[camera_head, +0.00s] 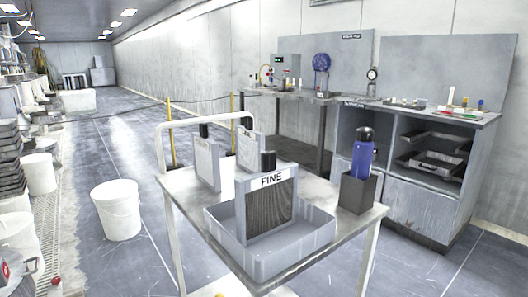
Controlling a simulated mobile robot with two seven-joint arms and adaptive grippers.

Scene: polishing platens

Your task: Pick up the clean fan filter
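Several framed filter panels with black top grips stand upright on a metal cart. The nearest panel (286,204) is labelled FINE, has a dark ribbed face and stands in a grey tray (270,265). Behind it stand a light-faced panel (207,163) on the left and another panel (246,151) further back, partly hidden, with lettering too small to read. I cannot tell for sure which one is the clean fan filter; the two rear faces look lighter than the front one. Neither of my grippers is in view.
The cart top (340,233) also holds a blue bottle (363,150) in a dark square holder (357,193), right of the tray. The cart has a white handle (160,125) at its left. A white bucket (117,210) stands on the floor left. A workbench with shelves (400,185) is behind.

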